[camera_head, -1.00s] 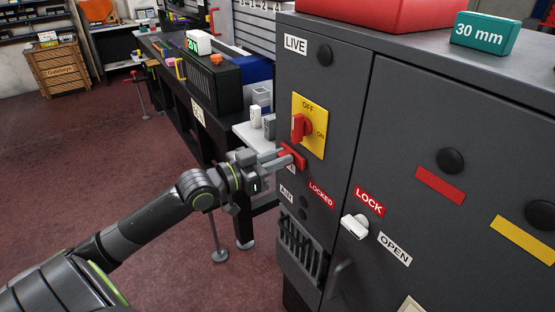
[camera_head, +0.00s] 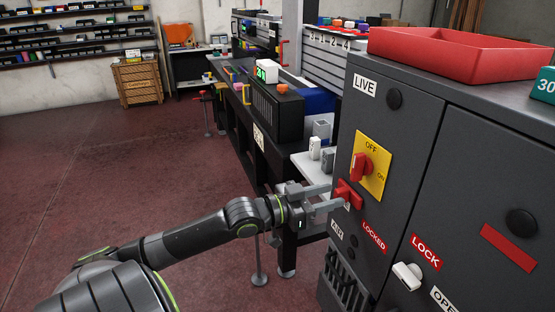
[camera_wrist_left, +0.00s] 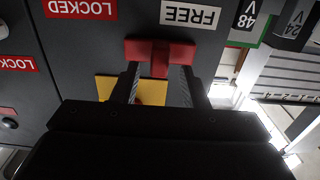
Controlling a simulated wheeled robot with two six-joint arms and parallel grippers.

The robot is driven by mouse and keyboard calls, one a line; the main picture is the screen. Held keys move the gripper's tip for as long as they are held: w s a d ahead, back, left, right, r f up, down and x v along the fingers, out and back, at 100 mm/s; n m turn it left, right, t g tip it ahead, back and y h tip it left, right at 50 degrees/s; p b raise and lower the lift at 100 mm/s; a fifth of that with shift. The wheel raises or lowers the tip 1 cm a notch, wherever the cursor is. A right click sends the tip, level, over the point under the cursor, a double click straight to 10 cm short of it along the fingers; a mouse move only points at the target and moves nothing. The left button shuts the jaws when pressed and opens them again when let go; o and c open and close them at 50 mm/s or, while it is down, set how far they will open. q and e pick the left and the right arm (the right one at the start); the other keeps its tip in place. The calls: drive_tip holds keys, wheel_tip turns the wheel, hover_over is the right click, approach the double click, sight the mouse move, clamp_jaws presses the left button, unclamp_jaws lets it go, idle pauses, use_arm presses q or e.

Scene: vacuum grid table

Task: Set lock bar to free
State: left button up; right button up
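The red lock bar (camera_head: 347,194) is on the dark cabinet front, below the yellow OFF/ON switch plate (camera_head: 377,172). In the left wrist view the bar (camera_wrist_left: 160,52) shows upside down as a T, a wide crosspiece with a short stem. A FREE label (camera_wrist_left: 190,15) is beside it, and a LOCKED label (camera_wrist_left: 80,8) is further left. My left gripper (camera_head: 325,196) is open, its fingers apart and pointing at the bar. In the wrist view the stem lies between the fingertips with gaps on both sides. My right gripper is not in view.
A red rotary switch (camera_head: 362,166) sits just above the bar. A white LOCK/OPEN latch (camera_head: 407,275) juts from the door at lower right. A bench (camera_head: 262,150) with small parts stands behind the gripper. The floor at left is clear.

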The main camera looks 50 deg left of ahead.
use_arm(q)
drive_tip(key=p+v, duration=0.8)
drive_tip(key=v, duration=0.7)
drive_tip(key=shift+s, duration=0.2)
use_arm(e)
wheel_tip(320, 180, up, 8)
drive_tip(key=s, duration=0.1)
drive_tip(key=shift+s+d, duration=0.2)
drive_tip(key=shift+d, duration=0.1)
use_arm(q)
drive_tip(key=shift+a+f, duration=0.1)
drive_tip(key=shift+a, duration=0.05)
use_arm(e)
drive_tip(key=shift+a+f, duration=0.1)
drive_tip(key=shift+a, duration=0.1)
